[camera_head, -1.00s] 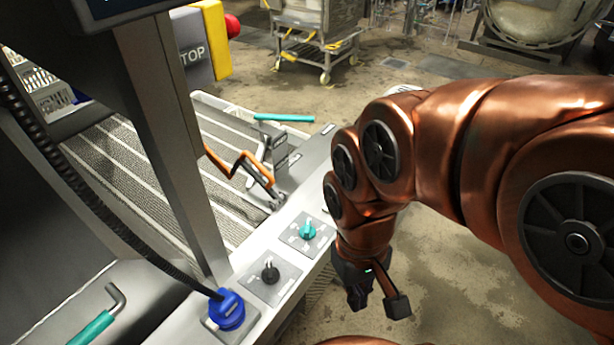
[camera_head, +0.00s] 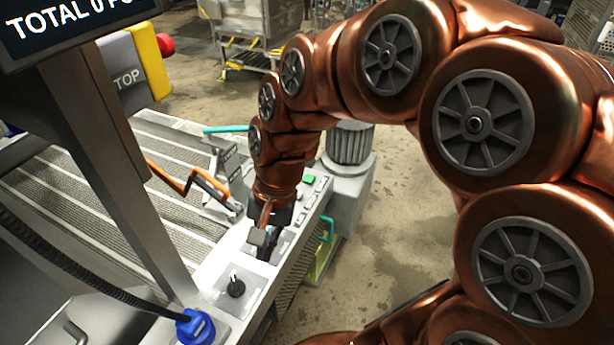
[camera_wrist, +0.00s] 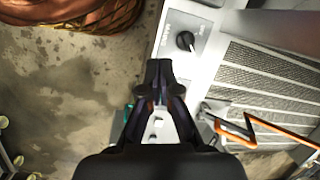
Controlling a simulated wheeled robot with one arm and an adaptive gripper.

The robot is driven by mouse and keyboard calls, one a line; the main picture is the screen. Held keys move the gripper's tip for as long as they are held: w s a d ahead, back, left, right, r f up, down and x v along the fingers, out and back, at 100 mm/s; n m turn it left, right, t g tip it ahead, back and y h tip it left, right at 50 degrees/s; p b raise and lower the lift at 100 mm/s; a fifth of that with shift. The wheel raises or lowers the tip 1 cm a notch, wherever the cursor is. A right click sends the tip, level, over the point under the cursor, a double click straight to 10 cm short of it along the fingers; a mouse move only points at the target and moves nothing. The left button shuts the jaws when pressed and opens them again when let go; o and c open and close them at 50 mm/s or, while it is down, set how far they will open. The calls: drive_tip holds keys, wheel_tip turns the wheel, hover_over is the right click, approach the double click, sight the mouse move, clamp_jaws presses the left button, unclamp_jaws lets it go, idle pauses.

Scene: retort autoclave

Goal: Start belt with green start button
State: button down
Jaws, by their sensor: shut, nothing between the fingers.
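A small green button (camera_head: 308,179) sits on the grey control panel (camera_head: 312,206), just beyond my wrist in the head view. I cannot read its label. My gripper (camera_head: 265,238) is shut and empty, pointing down over the panel between the green button and a black rotary knob (camera_head: 236,287). In the wrist view the shut fingertips (camera_wrist: 158,75) are near the panel edge, with the black knob (camera_wrist: 186,41) ahead to the right. My arm and gripper hide the part of the panel where a teal knob showed earlier. I cannot tell whether the fingertips touch the panel.
The ribbed belt (camera_head: 80,190) lies left of the panel, with an orange bent bar (camera_head: 190,180) over its edge. A blue connector (camera_head: 195,327) is at the near end. Floor at right is open.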

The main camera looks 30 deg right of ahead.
drive_tip(key=w+d+m+t+y, duration=0.2)
drive_tip(key=w+m, duration=0.5)
drive_tip(key=w, duration=0.3)
drive_tip(key=m+t+p, duration=0.3)
drive_tip(key=m+t, duration=0.3)
drive_tip(key=m, duration=1.6)
hover_over(311, 178)
drive_tip(key=shift+y, duration=0.3)
wheel_tip(311, 178, down, 5)
drive_tip(key=shift+f, duration=0.1)
wheel_tip(311, 178, down, 6)
drive_tip(key=b, duration=0.7)
drive_tip(key=shift+f, duration=1.35)
drive_tip(key=shift+f+p, duration=0.3)
drive_tip(key=shift+p, duration=0.15)
